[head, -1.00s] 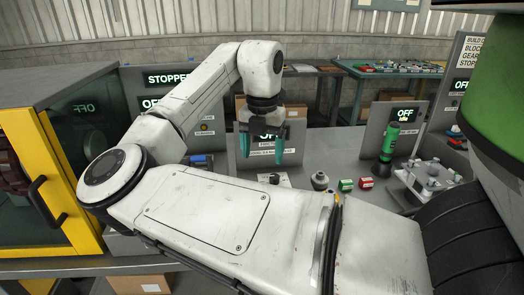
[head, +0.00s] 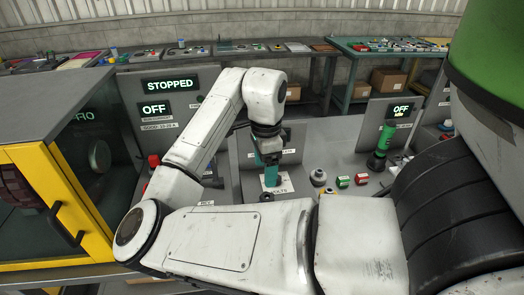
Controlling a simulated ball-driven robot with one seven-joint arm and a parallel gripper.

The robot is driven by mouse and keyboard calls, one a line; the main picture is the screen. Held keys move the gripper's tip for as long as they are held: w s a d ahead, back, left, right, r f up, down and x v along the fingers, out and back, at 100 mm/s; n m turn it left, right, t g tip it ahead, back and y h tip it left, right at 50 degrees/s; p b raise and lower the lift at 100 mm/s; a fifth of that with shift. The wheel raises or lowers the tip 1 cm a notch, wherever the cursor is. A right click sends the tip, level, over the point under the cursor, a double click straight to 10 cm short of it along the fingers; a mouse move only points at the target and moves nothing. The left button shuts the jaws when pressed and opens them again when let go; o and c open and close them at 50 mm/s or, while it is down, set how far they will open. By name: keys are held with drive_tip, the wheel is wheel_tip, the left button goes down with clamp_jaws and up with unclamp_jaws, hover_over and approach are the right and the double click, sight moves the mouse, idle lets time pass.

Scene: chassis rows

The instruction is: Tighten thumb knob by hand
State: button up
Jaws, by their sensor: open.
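My gripper (head: 268,168) has teal fingers and points down over a white labelled plate (head: 285,187) on the bench. The fingers are seen nearly edge-on, and nothing shows held between them. A small dark knob (head: 267,197) sits at the plate's front edge, just in front of the fingertips in the picture. I cannot tell whether the fingers touch anything. A grey round knob-like part (head: 318,177) stands to the right of the plate, apart from the gripper. I cannot tell for sure which of these is the thumb knob.
A green button box (head: 342,182) and a red one (head: 361,179) stand right of the grey part. A green-and-black upright device (head: 384,142) is farther right. A yellow-framed cabinet (head: 40,205) stands at left. A panel reading STOPPED (head: 168,85) rises behind my arm.

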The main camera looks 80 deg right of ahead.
sight(266, 198)
drive_tip(key=f+n, duration=0.1)
drive_tip(key=f, duration=0.2)
drive_tip(key=f+n, duration=0.2)
drive_tip(key=f, duration=0.2)
drive_tip(key=f+n, duration=0.2)
drive_tip(key=f, duration=0.1)
drive_tip(key=shift+s+f+p, duration=0.2)
drive_tip(key=shift+p, duration=0.1)
drive_tip(key=shift+c, duration=0.3)
drive_tip(key=c, duration=1)
drive_tip(key=o, duration=0.4)
drive_tip(key=shift+c, duration=0.2)
drive_tip(key=c, duration=0.3)
drive_tip(key=m+b, duration=0.1)
drive_tip(key=m, duration=0.3)
drive_tip(key=shift+d+f+b, duration=0.1)
drive_tip(key=shift+b, duration=0.3)
drive_tip(key=shift+m, duration=0.8)
